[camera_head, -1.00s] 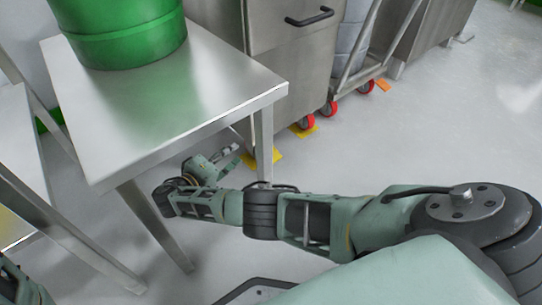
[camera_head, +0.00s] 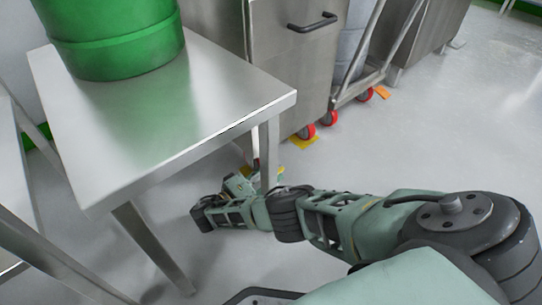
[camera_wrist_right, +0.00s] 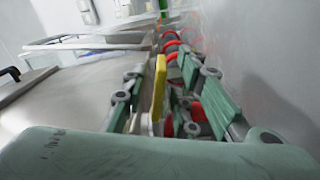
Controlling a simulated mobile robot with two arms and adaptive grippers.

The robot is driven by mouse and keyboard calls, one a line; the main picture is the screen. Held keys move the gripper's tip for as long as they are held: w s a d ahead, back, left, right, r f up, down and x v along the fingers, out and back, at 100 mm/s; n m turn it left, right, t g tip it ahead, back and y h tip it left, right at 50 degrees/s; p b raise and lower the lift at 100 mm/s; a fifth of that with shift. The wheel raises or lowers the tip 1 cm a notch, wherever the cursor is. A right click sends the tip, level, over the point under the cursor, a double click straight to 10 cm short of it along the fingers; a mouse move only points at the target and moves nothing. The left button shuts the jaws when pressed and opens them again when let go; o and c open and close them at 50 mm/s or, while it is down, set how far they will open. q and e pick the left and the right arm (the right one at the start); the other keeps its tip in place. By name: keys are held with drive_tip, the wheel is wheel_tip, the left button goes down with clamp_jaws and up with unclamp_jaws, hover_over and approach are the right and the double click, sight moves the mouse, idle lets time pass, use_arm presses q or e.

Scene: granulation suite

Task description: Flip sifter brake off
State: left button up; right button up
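A steel cabinet (camera_head: 292,70) with a black handle stands on red casters beyond the table. A flat yellow pedal (camera_head: 303,142) sits low by its front red caster (camera_head: 306,132). Another yellow piece (camera_head: 246,171) shows low behind the table leg, close to my right gripper (camera_head: 238,184), which is partly hidden by that leg. In the right wrist view my right gripper (camera_wrist_right: 172,100) is open, its green fingers spread. A yellow pedal (camera_wrist_right: 159,88) shows between the fingers, nearer the left one; I cannot tell whether they touch. My left gripper is out of view.
A steel table (camera_head: 150,125) bearing a green drum (camera_head: 110,40) stands at left. Its leg (camera_head: 268,155) is close beside my right forearm. A wheeled cart (camera_head: 362,75) stands beyond the cabinet. The floor (camera_head: 440,140) at right is clear.

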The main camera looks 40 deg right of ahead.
clamp_jaws()
idle(0.5)
drive_tip(key=shift+r+n+p, duration=0.35)
drive_tip(key=shift+n+p, duration=0.3)
drive_tip(key=shift+n, duration=0.15)
drive_tip(key=shift+r+n+p, duration=0.3)
drive_tip(key=shift+n+p, duration=0.3)
drive_tip(key=shift+n, duration=0.2)
drive_tip(key=shift+w+r+n+p, duration=0.1)
drive_tip(key=shift+r+n+p, duration=0.25)
drive_tip(key=shift+n, duration=0.6)
drive_tip(key=shift+r+n+p, duration=0.2)
drive_tip(key=shift+n+p, duration=0.2)
drive_tip(key=shift+n, duration=0.55)
unclamp_jaws()
